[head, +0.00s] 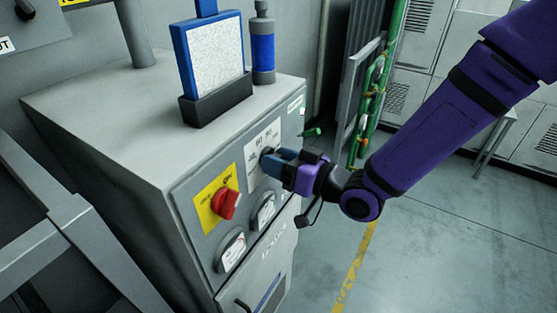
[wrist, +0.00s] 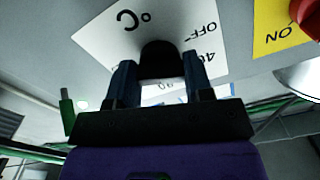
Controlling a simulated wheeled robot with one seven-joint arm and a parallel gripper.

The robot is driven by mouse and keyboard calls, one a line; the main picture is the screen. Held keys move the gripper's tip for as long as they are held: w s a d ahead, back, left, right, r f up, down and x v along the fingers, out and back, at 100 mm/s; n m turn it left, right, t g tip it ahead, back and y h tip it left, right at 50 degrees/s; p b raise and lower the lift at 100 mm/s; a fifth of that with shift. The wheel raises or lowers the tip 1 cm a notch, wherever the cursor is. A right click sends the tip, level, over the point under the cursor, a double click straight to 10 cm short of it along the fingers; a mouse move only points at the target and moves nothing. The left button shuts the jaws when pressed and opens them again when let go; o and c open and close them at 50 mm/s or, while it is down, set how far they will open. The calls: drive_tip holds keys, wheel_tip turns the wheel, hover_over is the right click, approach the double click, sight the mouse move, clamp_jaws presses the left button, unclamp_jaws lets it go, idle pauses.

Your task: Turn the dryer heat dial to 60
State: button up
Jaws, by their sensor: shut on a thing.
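The heat dial (wrist: 160,58) is a black knob on a white plate (head: 263,141) on the front of the grey dryer cabinet (head: 120,150). In the wrist view the plate (wrist: 105,28) appears upside down, with °C, OFF and 40 readable. Another number lies partly hidden between the fingers. My gripper (head: 272,160) is at the dial, its blue-grey fingers one on each side of the knob and shut on it. The dial's pointer cannot be made out, so its setting cannot be told.
A red switch (head: 225,203) on a yellow plate sits left of the dial, with two round gauges (head: 263,212) below. A black holder (head: 215,101) with a blue-framed panel and a blue bottle (head: 263,45) stand on top. A green handle (wrist: 67,112) is close by.

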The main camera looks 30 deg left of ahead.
drive_tip(key=shift+m, duration=5)
drive_tip(key=o, duration=0.9)
drive_tip(key=d, duration=0.7)
drive_tip(key=s+d, duration=0.1)
drive_tip(key=d, duration=0.2)
drive_tip(key=shift+d, duration=0.4)
drive_tip(key=shift+w, duration=0.1)
